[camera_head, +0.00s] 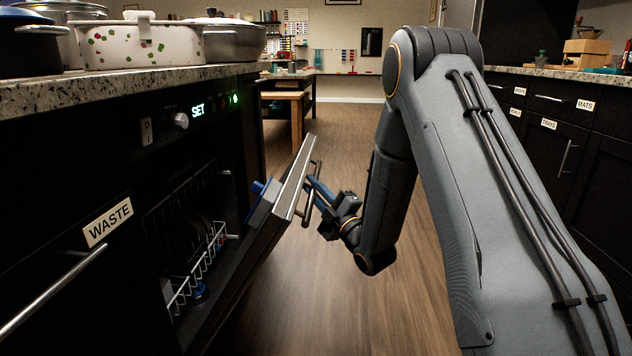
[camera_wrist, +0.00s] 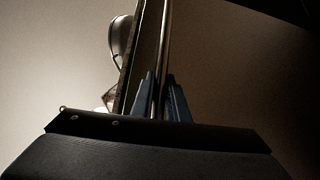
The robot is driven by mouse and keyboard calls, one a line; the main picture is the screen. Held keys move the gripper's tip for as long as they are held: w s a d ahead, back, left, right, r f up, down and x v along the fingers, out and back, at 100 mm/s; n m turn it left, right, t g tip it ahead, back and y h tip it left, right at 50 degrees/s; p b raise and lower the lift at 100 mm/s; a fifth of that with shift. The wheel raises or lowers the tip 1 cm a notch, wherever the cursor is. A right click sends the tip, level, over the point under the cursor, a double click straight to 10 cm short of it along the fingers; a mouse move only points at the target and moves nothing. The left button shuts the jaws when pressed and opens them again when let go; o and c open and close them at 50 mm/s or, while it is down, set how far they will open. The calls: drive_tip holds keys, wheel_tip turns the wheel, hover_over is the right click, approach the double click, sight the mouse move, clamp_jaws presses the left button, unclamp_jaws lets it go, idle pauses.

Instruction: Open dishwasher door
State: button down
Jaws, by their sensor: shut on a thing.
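The dishwasher door (camera_head: 272,222) stands partly open in the head view, tilted out from the black cabinet front on the left. A metal bar handle (camera_head: 310,194) runs along its outer face near the top edge. My gripper (camera_head: 313,187) is at this handle, with its blue fingers around the bar. In the wrist view the handle bar (camera_wrist: 163,50) passes between the two blue fingers of my gripper (camera_wrist: 160,95). The dishwasher's inside shows a white wire rack (camera_head: 197,268), partly hidden in shadow and by the door.
A granite counter (camera_head: 130,91) with several pots, including a white patterned pot (camera_head: 140,45), runs above the dishwasher. A WASTE drawer (camera_head: 108,222) is at the left. Black cabinets (camera_head: 545,110) stand at the right. The wood floor between is clear.

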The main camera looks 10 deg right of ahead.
drive_tip(key=shift+d+f, duration=0.1)
drive_tip(key=shift+d, duration=0.15)
drive_tip(key=c, duration=1.7)
unclamp_jaws()
drive_tip(key=shift+c, duration=0.2)
drive_tip(key=shift+s, duration=0.1)
drive_tip(key=p+v, duration=0.2)
drive_tip(key=v, duration=0.6)
